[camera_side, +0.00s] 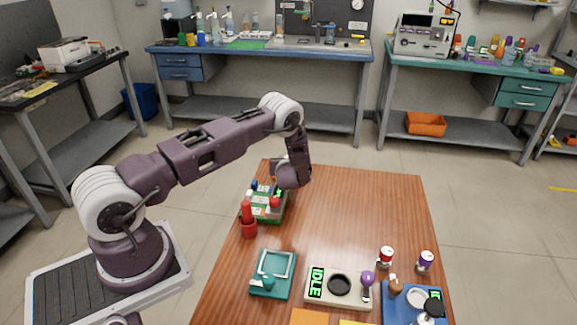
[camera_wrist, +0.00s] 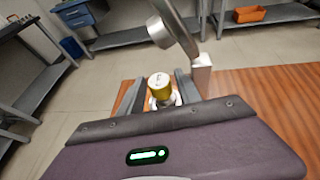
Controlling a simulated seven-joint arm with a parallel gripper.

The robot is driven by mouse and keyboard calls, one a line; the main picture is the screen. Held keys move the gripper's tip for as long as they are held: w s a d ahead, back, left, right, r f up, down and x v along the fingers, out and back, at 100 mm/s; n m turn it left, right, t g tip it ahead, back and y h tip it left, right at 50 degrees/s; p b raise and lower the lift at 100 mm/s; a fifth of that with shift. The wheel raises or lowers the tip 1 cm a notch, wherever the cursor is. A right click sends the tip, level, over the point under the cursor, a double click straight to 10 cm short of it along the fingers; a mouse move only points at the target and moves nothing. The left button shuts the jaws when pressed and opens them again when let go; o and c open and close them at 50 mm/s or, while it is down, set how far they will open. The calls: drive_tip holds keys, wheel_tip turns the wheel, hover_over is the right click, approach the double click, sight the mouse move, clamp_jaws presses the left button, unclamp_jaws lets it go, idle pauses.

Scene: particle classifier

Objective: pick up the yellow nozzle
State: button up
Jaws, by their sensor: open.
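The yellow nozzle (camera_wrist: 159,86) shows in the wrist view as a short yellow cylinder with a pale top and a whitish base. It stands between the two separated fingers of my gripper (camera_wrist: 160,94), with no clear contact on either side. In the side view my gripper (camera_side: 277,184) points down at the far left of the wooden table, at the far end of a green rack (camera_side: 262,217). I cannot make out the yellow nozzle in the side view; the gripper and wrist cover that spot.
On the rack stand a red-topped piece (camera_side: 275,202) and a blue one (camera_side: 254,185). A red bottle (camera_side: 248,220) stands at its near side. A teal tray (camera_side: 257,288), an IDLE device (camera_side: 345,303) and a blue station (camera_side: 400,310) lie nearer. The table's far right is clear.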

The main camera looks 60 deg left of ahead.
drive_tip(key=x, duration=0.4)
drive_tip(key=shift+s, duration=0.1)
clamp_jaws()
